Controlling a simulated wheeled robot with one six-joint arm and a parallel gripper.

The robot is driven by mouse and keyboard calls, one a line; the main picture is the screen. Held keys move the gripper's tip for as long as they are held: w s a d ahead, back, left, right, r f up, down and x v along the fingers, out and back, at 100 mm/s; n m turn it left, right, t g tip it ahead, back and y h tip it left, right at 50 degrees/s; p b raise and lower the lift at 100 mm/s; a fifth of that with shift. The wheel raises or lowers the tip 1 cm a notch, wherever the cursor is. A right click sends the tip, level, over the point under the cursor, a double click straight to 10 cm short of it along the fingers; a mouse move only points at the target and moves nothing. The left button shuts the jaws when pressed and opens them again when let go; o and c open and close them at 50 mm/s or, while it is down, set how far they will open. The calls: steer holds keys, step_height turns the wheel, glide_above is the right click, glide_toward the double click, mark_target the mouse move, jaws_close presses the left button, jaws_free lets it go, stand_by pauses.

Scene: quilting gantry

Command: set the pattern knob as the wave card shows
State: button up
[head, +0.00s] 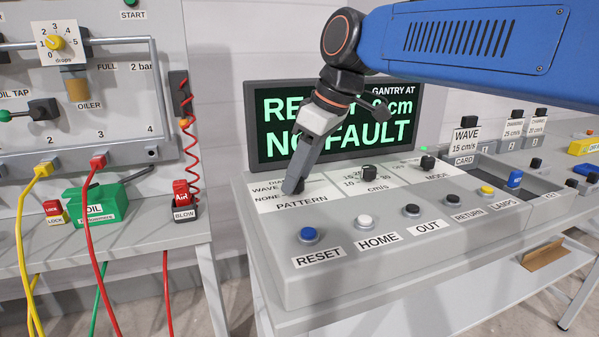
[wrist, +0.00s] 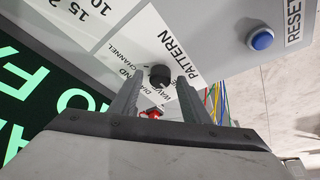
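The pattern knob (wrist: 160,76) is small, round and dark, on the white PATTERN plate in the wrist view. Labels beside it include WAVE, DIAMOND and CHANNEL; I cannot tell where its pointer stands. My gripper (wrist: 161,82) is open, with one finger on each side of the knob; I see gaps between fingers and knob. In the head view my gripper (head: 293,187) reaches down at the PATTERN plate (head: 318,197) and hides most of the knob. The wave card (head: 466,142) stands upright above the CARD label and reads WAVE, 15 cm/s.
The cm/s knob (head: 369,172) and mode knob (head: 428,161) sit right of my gripper. RESET (head: 308,235), HOME (head: 364,221) and OUT (head: 411,210) buttons line the front. The screen (head: 335,125) behind reads NO FAULT. More cards (head: 513,130) stand at right.

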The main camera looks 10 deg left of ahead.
steer(key=c, duration=0.9)
steer(key=shift+o, duration=0.2)
steer(key=shift+m, duration=0.3)
steer(key=m, duration=0.2)
steer(key=m+t, duration=0.1)
steer(key=m, duration=0.1)
steer(key=shift+s+a+t+h, duration=0.1)
steer(key=shift+s+t+h, duration=0.1)
steer(key=shift+t+h, duration=0.15)
steer(key=shift+m+t+h, duration=0.55)
steer(key=shift+m+h, duration=0.1)
steer(key=shift+m, duration=1.45)
steer(key=o, duration=1)
steer(key=shift+o, duration=0.2)
steer(key=shift+r, duration=0.1)
